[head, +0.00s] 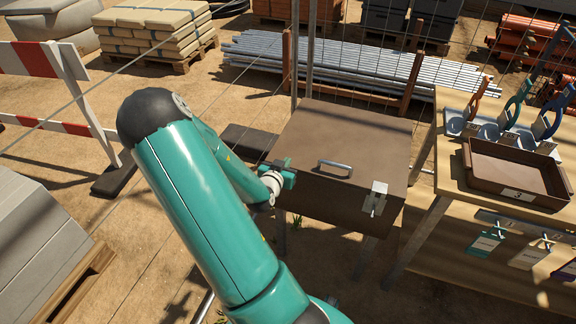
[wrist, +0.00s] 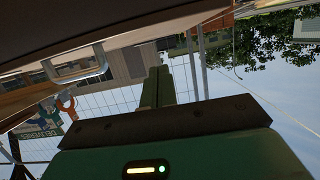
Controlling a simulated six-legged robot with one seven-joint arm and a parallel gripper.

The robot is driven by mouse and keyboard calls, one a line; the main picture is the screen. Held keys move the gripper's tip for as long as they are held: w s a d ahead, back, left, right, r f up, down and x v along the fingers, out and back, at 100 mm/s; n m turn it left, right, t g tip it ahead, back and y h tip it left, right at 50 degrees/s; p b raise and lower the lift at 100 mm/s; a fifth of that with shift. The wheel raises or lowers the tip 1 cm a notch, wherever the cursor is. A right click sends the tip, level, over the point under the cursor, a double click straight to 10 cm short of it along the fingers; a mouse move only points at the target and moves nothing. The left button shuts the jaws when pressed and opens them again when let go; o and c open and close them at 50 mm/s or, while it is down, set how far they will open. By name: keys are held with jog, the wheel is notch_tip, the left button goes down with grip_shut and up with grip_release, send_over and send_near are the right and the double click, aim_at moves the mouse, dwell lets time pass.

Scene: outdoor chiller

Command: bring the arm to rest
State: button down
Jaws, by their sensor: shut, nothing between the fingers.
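My teal arm reaches from the bottom of the head view up and back down to my gripper (head: 284,172), which sits at the left side of a brown box. In the wrist view my gripper (wrist: 156,88) has its two green fingers together with nothing between them. The brown box (head: 330,135) stands on legs, its lid down, with a metal handle (head: 335,169) on the lid and a latch plate (head: 374,198) at its front right. In the tilted wrist view the handle (wrist: 78,72) is left of the fingers. Whether gripper and box touch cannot be told.
A wooden table (head: 445,150) at right holds a brown tray (head: 510,197) and several scoop-like tools with coloured handles; tags hang from its front. A wire fence and metal pipes (head: 350,68) lie behind the box. A red-white barrier (head: 35,60) stands left. Sandy ground is open between.

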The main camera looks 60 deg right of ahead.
jog(key=v, duration=0.7)
jog(key=shift+a, duration=0.2)
